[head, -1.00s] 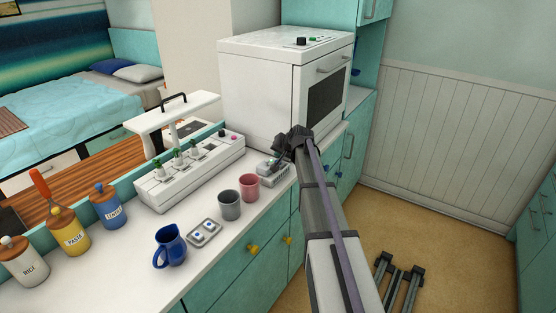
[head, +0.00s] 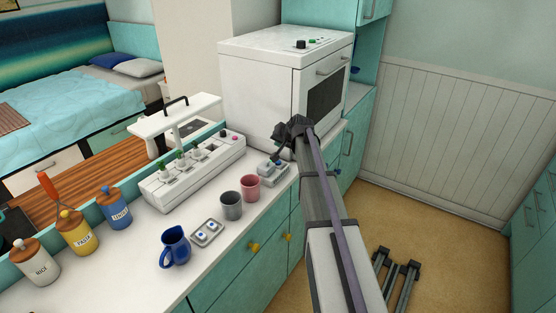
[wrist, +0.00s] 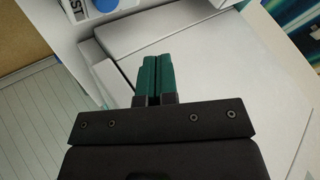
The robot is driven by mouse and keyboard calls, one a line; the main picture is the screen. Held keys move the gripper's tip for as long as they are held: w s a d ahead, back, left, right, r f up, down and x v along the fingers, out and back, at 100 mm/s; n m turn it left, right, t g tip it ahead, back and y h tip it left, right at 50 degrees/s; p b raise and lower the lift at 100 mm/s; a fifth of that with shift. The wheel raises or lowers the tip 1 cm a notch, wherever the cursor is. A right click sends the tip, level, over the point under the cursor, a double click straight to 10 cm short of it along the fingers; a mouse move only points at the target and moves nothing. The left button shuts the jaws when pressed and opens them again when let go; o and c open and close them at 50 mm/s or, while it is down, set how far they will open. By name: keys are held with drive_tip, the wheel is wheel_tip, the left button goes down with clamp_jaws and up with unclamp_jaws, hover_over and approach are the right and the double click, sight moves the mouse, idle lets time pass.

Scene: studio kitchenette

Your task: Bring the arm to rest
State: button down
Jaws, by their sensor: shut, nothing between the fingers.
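My arm reaches forward over the counter (head: 213,238), on its right side. My gripper (head: 277,157) is dark and small in the head view, in front of the white oven (head: 262,85) and over a small grey device with a blue top (head: 272,172). I cannot tell how far above the device it is. In the wrist view my gripper's two green fingers (wrist: 149,78) are pressed together with nothing between them. Pale flat surfaces lie beyond them.
A pink mug (head: 250,188), a grey cup (head: 231,206), a small button plate (head: 207,233) and a blue jug (head: 174,247) line the counter. A white socket unit (head: 193,174) and labelled jars (head: 76,233) stand behind. The floor (head: 425,235) at right is mostly clear.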

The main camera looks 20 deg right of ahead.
idle(0.5)
drive_tip(key=shift+s+a+f, duration=0.15)
drive_tip(key=shift+s+f, duration=0.05)
drive_tip(key=shift+s, duration=0.05)
drive_tip(key=s+a+f+n+g, duration=0.1)
drive_tip(key=s+a+n+g, duration=0.1)
drive_tip(key=s+a, duration=0.5)
drive_tip(key=s+a+f+n+g, duration=0.2)
drive_tip(key=s+a, duration=0.6)
drive_tip(key=s, duration=0.7)
drive_tip(key=s+a+f+n+g+h, duration=0.1)
drive_tip(key=s+a+f+n+g, duration=0.1)
drive_tip(key=s+a+g, duration=0.3)
drive_tip(key=s+a+n, duration=0.1)
drive_tip(key=s+a, duration=0.2)
drive_tip(key=s, duration=0.4)
drive_tip(key=shift+a+n, duration=0.2)
drive_tip(key=shift+n, duration=0.1)
